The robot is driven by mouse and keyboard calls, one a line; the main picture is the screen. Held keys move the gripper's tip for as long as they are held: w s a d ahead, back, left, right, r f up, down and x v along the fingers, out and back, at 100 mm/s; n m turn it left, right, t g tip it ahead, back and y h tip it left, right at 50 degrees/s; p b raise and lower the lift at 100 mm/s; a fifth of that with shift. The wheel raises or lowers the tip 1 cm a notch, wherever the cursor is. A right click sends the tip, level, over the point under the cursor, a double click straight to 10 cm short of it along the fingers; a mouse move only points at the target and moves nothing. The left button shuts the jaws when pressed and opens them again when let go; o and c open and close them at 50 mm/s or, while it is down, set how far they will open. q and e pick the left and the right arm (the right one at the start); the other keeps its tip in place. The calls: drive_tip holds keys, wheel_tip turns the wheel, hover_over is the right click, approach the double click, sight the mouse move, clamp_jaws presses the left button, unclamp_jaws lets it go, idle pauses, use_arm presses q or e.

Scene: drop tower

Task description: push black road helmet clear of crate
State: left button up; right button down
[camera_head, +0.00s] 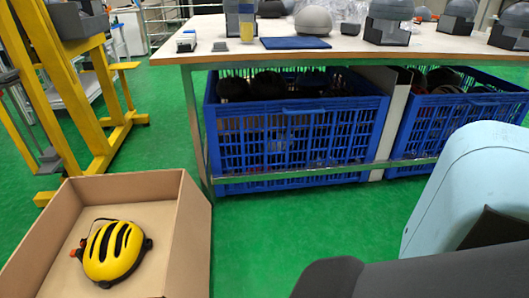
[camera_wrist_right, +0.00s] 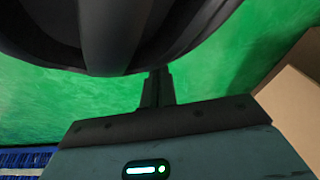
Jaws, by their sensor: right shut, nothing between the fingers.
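A large dark, rounded, ribbed shell, which looks like the black road helmet (camera_wrist_right: 110,35), fills the top of the right wrist view. My right gripper (camera_wrist_right: 158,76) is shut and empty, its fingertips at the shell's lower edge; I cannot tell whether they touch. Green floor shows on both sides of the fingers. A blue crate (camera_head: 290,180) stands under the table in the head view, dark rounded items inside it. Its blue edge seems to show at the lower left of the wrist view (camera_wrist_right: 25,160). My left gripper is not in view.
A cardboard box (camera_head: 190,235) holding a yellow helmet (camera_head: 115,252) stands at the left; a cardboard face (camera_wrist_right: 295,110) shows in the wrist view. A second blue crate (camera_head: 455,125) is at the right under the table (camera_head: 215,55). Green floor between is clear. A yellow frame (camera_head: 85,140) stands at left.

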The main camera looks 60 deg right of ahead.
drive_tip(key=p+v, duration=0.3)
drive_tip(key=v, duration=0.2)
drive_tip(key=shift+r, duration=0.15)
drive_tip(key=shift+s+a+r, duration=0.1)
drive_tip(key=shift+r, duration=0.3)
